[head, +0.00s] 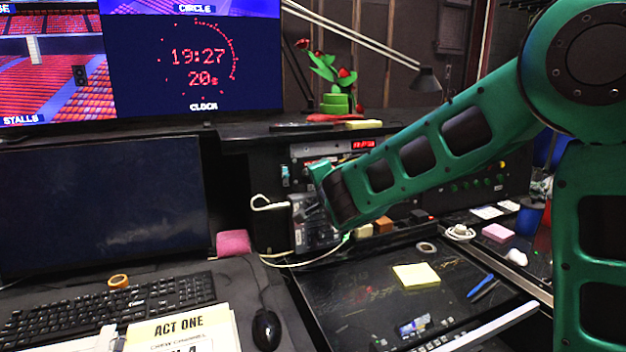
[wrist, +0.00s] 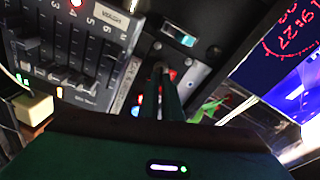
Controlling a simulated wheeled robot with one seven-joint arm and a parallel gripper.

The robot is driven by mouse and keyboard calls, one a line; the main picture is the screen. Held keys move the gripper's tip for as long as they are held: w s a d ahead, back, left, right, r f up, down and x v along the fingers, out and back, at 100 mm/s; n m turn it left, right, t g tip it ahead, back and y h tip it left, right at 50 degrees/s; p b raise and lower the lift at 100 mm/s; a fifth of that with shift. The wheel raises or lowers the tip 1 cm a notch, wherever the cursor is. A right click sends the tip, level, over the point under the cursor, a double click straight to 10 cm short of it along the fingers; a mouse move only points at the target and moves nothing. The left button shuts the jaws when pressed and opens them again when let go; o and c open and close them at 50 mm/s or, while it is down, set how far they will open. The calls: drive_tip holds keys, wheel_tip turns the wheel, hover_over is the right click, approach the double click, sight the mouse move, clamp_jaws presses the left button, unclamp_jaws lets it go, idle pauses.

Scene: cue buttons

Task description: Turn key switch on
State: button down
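My gripper (wrist: 165,82) reaches up to a grey control plate in the wrist view. Its dark, narrow fingers are close together, and their tips are at or just in front of the plate. The key switch cannot be made out clearly; the fingers cover that part of the plate, and I cannot tell whether they hold a key. In the head view my green arm extends left to the equipment rack (head: 440,180), and its end hides the fingertips.
A fader panel (wrist: 75,45) lies left of the fingers, and a teal-lit rocker (wrist: 178,38) is above them. A black desk surface with yellow notes (head: 416,276) is below the arm. A monitor (head: 105,205) and keyboard (head: 110,305) stand left.

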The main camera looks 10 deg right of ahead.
drive_tip(key=shift+d+f+m, duration=0.1)
drive_tip(key=shift+d+m, duration=0.05)
drive_tip(key=shift+m, duration=0.75)
drive_tip(key=shift+d+f+m, duration=0.1)
drive_tip(key=shift+m, duration=1.1)
drive_tip(key=c, duration=2)
unclamp_jaws()
drive_tip(key=shift+a, duration=0.1)
drive_tip(key=shift+s+r, duration=0.15)
drive_tip(key=shift+s, duration=0.35)
drive_tip(key=s, duration=0.3)
drive_tip(key=s+d+r, duration=0.1)
drive_tip(key=s, duration=0.5)
drive_tip(key=shift+s+d+r, duration=0.15)
drive_tip(key=shift+s, duration=0.05)
